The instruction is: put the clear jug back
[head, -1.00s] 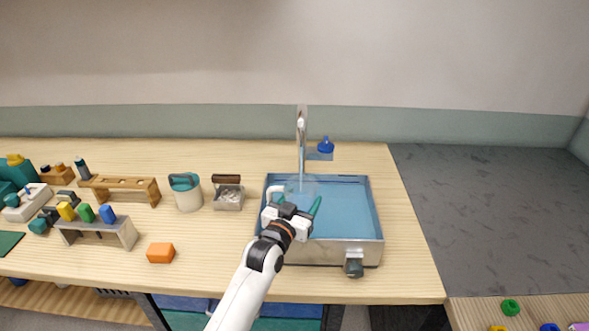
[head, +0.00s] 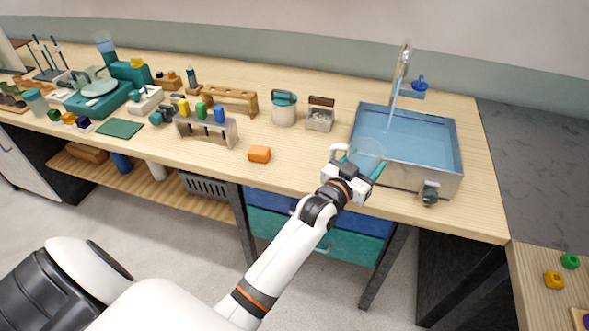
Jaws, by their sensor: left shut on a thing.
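My left gripper (head: 358,168) is shut on the clear jug (head: 368,150), at the near left corner of the sink basin. The jug is see-through with a faint round rim, and it looks roughly upright. Its white handle (head: 339,154) shows at the left, by the gripper. The fingers hide the lower part of the jug, and I cannot tell how much it holds. The sink (head: 455,180) is a metal basin with blue inside, under a tall tap (head: 402,65) that shows a thin stream. My right gripper does not show.
An orange block (head: 259,154) lies left of my gripper. Bare worktop (head: 300,170) lies between the block and the sink.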

